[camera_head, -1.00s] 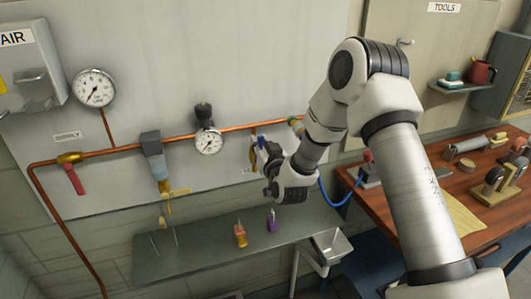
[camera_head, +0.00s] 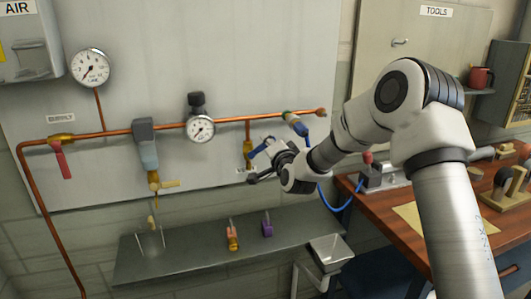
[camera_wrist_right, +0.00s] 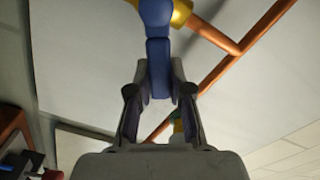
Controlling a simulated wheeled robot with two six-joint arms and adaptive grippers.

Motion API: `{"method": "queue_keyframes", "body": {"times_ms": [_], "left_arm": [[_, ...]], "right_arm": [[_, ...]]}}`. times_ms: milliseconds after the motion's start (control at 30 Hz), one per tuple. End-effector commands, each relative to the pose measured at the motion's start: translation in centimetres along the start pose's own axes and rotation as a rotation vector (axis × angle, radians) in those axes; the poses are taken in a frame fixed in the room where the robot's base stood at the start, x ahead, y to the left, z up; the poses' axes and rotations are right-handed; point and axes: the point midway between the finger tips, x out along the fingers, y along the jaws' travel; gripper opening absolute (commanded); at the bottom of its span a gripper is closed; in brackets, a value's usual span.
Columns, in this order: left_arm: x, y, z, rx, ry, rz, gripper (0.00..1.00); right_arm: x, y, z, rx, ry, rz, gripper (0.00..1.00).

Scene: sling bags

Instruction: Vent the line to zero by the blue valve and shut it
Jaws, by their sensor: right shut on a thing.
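The blue valve's blue lever (camera_wrist_right: 158,50) runs down between my right gripper's fingers (camera_wrist_right: 158,88), which are shut on it, in the wrist view. Its brass body (camera_wrist_right: 182,12) joins a copper branch pipe at the top. In the head view my right gripper (camera_head: 264,160) is at this valve, below the main pipe, and partly hides it. The large round gauge (camera_head: 90,68) stands above the pipe at left, its needle pointing to the lower left. A smaller gauge (camera_head: 201,129) sits on the pipe under a black knob. My left gripper is out of view.
A red-handled valve (camera_head: 61,160) hangs at left under a supply label. A grey-blue filter unit (camera_head: 147,150) hangs from the copper pipe (camera_head: 110,133). A grey shelf (camera_head: 180,262) with small coloured items lies below. A wooden bench (camera_head: 410,255) is at right, and a blue hose (camera_head: 333,204) hangs near my arm.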

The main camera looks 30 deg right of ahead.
Motion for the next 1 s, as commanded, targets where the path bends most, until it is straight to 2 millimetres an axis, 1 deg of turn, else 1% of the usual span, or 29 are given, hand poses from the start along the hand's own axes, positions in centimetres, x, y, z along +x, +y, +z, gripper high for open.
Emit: {"method": "queue_keyframes", "body": {"times_ms": [33, 100, 300, 500, 700, 1000], "left_arm": [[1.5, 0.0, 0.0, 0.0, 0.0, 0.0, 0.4], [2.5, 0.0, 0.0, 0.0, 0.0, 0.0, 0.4], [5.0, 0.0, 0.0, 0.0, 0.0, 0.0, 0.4], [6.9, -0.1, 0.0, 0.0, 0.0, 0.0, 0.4], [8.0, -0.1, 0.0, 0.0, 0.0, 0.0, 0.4], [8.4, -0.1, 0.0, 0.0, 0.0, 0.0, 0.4]], "right_arm": [[0.0, 0.9, 0.3, 0.043, 0.004, -0.002, 0.0], [0.0, 1.4, 0.3, 0.109, 0.003, -0.001, 0.0], [0.0, 2.4, 0.6, 0.286, 0.002, -0.001, 0.0], [0.0, 3.1, 0.8, 0.425, 0.001, 0.0, 0.0], [0.0, 3.4, 1.0, 0.515, 0.001, 0.002, 0.0], [0.0, 3.5, 1.0, 0.559, 0.001, 0.002, 0.0]]}}
